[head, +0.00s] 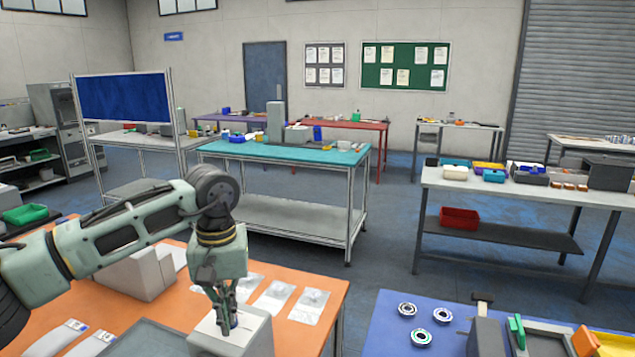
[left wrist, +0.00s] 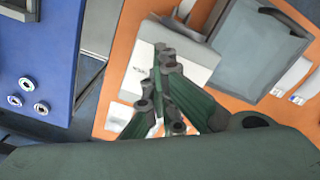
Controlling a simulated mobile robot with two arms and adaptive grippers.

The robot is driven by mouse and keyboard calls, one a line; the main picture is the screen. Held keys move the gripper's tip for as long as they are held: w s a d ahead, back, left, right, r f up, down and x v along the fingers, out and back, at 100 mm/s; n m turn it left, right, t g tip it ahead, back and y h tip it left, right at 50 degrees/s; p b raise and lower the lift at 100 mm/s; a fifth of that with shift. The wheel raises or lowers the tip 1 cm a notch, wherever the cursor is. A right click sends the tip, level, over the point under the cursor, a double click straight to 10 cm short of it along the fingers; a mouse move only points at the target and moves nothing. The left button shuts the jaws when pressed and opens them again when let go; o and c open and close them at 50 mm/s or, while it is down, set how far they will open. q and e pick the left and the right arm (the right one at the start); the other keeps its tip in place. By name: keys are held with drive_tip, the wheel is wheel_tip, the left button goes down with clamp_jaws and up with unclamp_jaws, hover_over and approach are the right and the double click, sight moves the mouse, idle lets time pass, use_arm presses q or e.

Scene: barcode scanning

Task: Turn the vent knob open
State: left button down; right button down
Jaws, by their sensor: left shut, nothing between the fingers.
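A light grey box (head: 258,335) stands near the front edge of the orange table, with a pale top. My left gripper (head: 227,326) points straight down with its fingers together, its tips at the top of this box. In the left wrist view the box (left wrist: 190,68) shows a white top with small dark print, and my left gripper (left wrist: 163,62) reaches over it. The fingers are shut with nothing between them. The vent knob cannot be made out clearly; the fingers cover part of the box top. Whether the tips touch anything, I cannot tell. My right gripper is not in view.
The orange table (head: 325,290) also holds another grey box (head: 135,275), clear bags (head: 310,305) and a dark grey tray (left wrist: 240,55). A blue table (head: 385,335) with several round metal parts stands to the right, across a gap.

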use_arm(q)
drive_tip(key=shift+a+f, duration=0.25)
drive_tip(key=shift+f, duration=0.05)
drive_tip(key=shift+w+a, duration=0.1)
drive_tip(key=shift+a, duration=0.3)
drive_tip(key=shift+w+a, duration=0.15)
drive_tip(key=shift+a, duration=0.3)
